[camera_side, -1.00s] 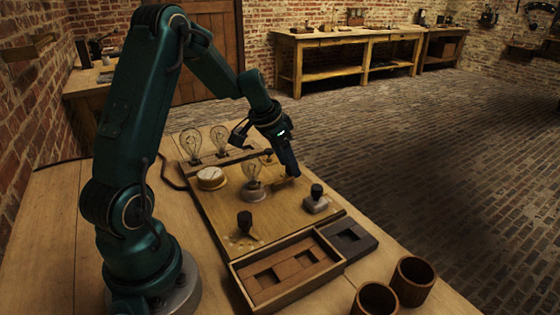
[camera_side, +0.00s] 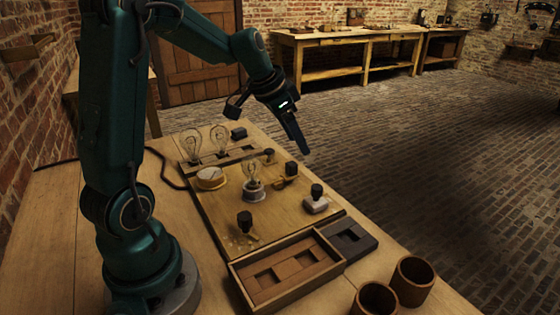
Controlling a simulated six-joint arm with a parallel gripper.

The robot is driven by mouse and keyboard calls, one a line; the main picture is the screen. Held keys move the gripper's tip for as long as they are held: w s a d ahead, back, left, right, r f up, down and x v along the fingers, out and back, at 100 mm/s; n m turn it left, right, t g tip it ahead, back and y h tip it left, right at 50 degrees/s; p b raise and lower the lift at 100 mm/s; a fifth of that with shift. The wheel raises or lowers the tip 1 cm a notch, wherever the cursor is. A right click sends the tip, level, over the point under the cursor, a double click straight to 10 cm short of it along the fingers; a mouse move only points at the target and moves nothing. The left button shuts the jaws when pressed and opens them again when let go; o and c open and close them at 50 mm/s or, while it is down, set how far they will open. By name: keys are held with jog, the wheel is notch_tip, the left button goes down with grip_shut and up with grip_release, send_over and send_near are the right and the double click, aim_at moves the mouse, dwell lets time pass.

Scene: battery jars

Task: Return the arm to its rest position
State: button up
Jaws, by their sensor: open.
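My gripper (camera_side: 300,145) hangs in the air beyond the far right edge of the wooden board (camera_side: 222,215), pointing down and to the right. It holds nothing that I can see. The board carries a bulb in a round holder (camera_side: 253,188), a round pale dial (camera_side: 210,178), and a black-knobbed piece with a brass part (camera_side: 288,174). A black knob on a pale base (camera_side: 316,200) and another black knob (camera_side: 245,223) also stand on it. My gripper touches none of them.
Two clear bulbs (camera_side: 219,139) stand in a rack at the board's far edge. A wooden tray (camera_side: 262,300) with slotted blocks and a dark block (camera_side: 346,240) lie in front. Two wooden jars (camera_side: 412,281) stand at the near right. The air above the board is clear.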

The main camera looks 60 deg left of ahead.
jog(key=s+d+r+m+t, duration=0.1)
jog(key=s+d+r, duration=0.2)
jog(key=d, duration=0.3)
jog(key=s+d+r+m, duration=0.1)
jog(key=s+d+r, duration=0.25)
jog(key=d, duration=0.25)
jog(key=s+d+f+n, duration=0.2)
jog(key=s+f+n, duration=0.1)
jog(key=s, duration=0.8)
jog(key=shift+s+f+n+g, duration=0.15)
jog(key=shift+f+n+g, duration=0.2)
jog(key=shift+f, duration=0.35)
jog(key=shift+o, duration=0.2)
